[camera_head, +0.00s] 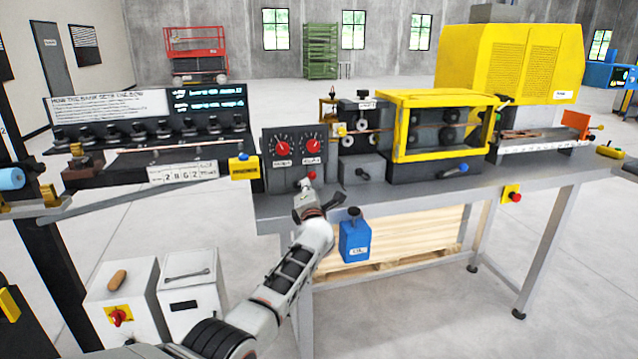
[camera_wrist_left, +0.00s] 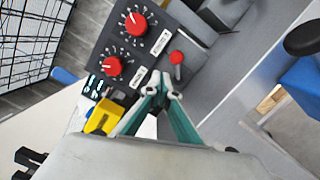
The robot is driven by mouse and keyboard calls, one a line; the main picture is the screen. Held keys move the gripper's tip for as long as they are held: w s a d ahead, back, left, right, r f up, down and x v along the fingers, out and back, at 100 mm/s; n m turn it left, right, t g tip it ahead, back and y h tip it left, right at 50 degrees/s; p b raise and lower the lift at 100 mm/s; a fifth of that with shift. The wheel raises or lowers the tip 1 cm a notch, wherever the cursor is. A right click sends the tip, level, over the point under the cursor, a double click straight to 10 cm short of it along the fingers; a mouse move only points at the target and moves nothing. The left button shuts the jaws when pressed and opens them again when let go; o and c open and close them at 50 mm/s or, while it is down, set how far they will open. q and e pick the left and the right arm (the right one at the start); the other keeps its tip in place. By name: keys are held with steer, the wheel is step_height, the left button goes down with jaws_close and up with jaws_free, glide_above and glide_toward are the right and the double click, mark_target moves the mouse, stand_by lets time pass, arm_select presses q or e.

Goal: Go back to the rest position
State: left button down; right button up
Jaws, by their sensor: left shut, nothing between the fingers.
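My left gripper (camera_head: 311,183) is at the front of a dark control box (camera_head: 272,169) with two red dials, in the middle of the head view. In the left wrist view the left gripper's fingertips (camera_wrist_left: 161,88) are together with nothing held between them. A red knob on a stem (camera_wrist_left: 177,58) stands just beyond the fingertips there, apart from them in the picture. The two red dials (camera_wrist_left: 136,22) lie farther up on the same panel. My right gripper is not in either view.
A grey workbench (camera_head: 420,190) carries a yellow-framed guard (camera_head: 445,97) and a yellow machine housing (camera_head: 510,65). A blue box (camera_head: 355,240) hangs at the bench front, close right of my left gripper. White cabinets (camera_head: 190,300) stand low left. The floor before the bench is open.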

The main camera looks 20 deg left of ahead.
arm_select(q)
steer(key=s+d+f+m+h, duration=0.3)
steer(key=s+f+m, duration=0.4)
steer(key=s+f, duration=0.2)
steer(key=s+d+f+m+h, duration=0.2)
steer(key=s+f+m+h, duration=0.2)
steer(key=s+f+m, duration=0.4)
steer(key=s+d+f+m+h, duration=0.3)
steer(key=s+f+m, duration=0.3)
steer(key=s+f, duration=0.4)
steer(key=s+f+m+g, duration=0.2)
steer(key=s+f+m, duration=0.1)
steer(key=s, duration=0.6)
steer(key=s+f+m+g, duration=0.2)
steer(key=s+f+m, duration=0.1)
steer(key=s, duration=0.6)
steer(key=s+f+m+g, duration=0.2)
steer(key=s+f+m, duration=0.2)
steer(key=s, duration=0.6)
steer(key=shift+d+m, duration=0.4)
steer(key=shift+d, duration=0.05)
steer(key=shift+f, duration=0.1)
